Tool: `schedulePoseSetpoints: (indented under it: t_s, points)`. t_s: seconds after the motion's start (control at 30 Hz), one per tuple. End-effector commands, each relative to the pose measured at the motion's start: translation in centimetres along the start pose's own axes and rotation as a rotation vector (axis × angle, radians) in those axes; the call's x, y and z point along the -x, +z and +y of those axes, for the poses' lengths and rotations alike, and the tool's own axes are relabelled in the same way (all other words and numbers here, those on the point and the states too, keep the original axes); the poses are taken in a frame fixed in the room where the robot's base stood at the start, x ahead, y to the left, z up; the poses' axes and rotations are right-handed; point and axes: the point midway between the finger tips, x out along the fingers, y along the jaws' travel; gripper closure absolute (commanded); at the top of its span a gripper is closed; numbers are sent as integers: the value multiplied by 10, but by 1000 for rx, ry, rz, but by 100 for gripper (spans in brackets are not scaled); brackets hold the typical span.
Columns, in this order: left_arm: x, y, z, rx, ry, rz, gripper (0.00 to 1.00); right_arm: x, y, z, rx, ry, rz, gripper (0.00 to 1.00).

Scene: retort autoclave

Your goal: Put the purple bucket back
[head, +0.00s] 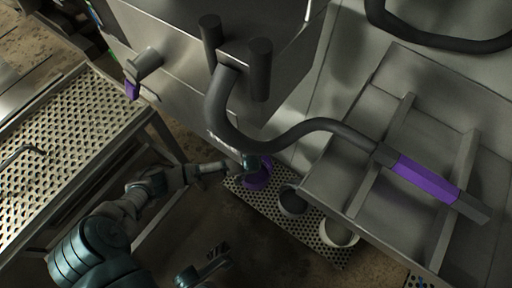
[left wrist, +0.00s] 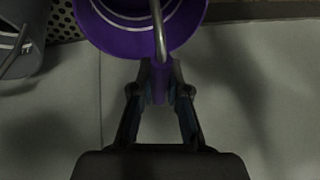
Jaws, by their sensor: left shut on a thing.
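The purple bucket (head: 259,179) is at the upper left end of a perforated rack (head: 285,228) in the head view. It fills the top middle of the left wrist view (left wrist: 183,37), with its thin metal handle crossing it. My left gripper (head: 250,162) is at the bucket's near side. Its fingers (left wrist: 160,78) are shut on a purple part at the bucket's edge. I cannot tell whether the bucket rests on the rack or hangs just above it. My right gripper (head: 218,262) seems to be the dark shape at the bottom middle, with its fingers unclear.
A grey bucket (head: 292,201) and a white bucket (head: 338,233) stand in a row beside the purple one. A metal frame with a purple-gripped handle (head: 425,180) is at right. A steel cabinet (head: 175,45) rises behind. A perforated table (head: 65,130) is at left.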

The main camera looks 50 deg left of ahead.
Motion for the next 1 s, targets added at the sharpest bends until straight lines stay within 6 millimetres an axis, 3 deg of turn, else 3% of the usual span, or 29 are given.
schedulePoseSetpoints:
  t_s: [0.07,0.1,0.2,0.57,1.0]
  points:
    - [0,0,0,1,0,1,100,0,0,0,0,0,0,69]
    - [-1,0,0,1,0,0,83,0,1,0,-1,1,-2,69]
    - [-1,0,0,0,-1,0,61,1,5,1,-1,2,-7,69]
    - [6,-2,0,0,0,3,61,-4,2,1,0,-1,3,69]
    - [99,-7,-1,3,2,10,61,0,-39,-5,-8,32,-73,69]
